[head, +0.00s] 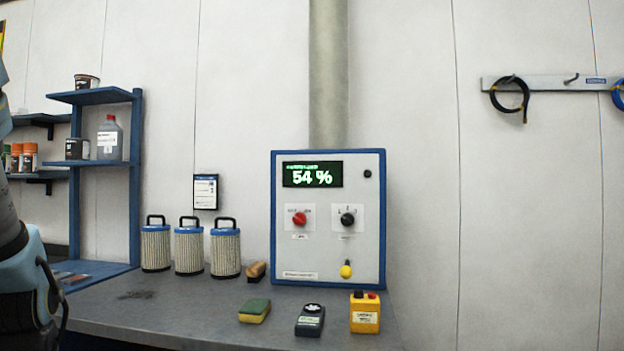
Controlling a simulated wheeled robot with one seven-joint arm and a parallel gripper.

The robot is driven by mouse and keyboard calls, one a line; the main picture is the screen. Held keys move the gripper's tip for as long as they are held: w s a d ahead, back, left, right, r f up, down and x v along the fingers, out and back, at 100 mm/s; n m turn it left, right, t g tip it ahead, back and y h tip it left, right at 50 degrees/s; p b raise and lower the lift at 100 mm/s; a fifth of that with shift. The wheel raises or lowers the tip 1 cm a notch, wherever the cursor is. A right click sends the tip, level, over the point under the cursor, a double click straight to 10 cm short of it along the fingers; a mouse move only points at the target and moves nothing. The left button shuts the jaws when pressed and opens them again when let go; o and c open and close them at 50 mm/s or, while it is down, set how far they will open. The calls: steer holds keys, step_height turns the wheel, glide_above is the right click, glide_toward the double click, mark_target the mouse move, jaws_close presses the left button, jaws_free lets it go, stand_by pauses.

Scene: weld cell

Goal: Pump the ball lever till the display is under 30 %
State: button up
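The display (312,175) reads 54 % in green figures on a dark screen. It sits at the top of a grey control cabinet (328,262) with a blue frame, which stands on the bench against the wall. The ball lever (346,270) is low on the cabinet's front, right of its middle, with a yellow ball at its end. Nothing touches the lever. Part of my arm shows at the left edge, well away from the cabinet. My gripper is not in view.
A red knob (299,218) and a black knob (347,219) are above the lever. A sponge (254,311), a dark handheld device (310,320) and a yellow box (365,313) lie on the bench (200,308) before the cabinet. Filter cartridges (189,250) and a wooden-backed brush (256,271) stand left.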

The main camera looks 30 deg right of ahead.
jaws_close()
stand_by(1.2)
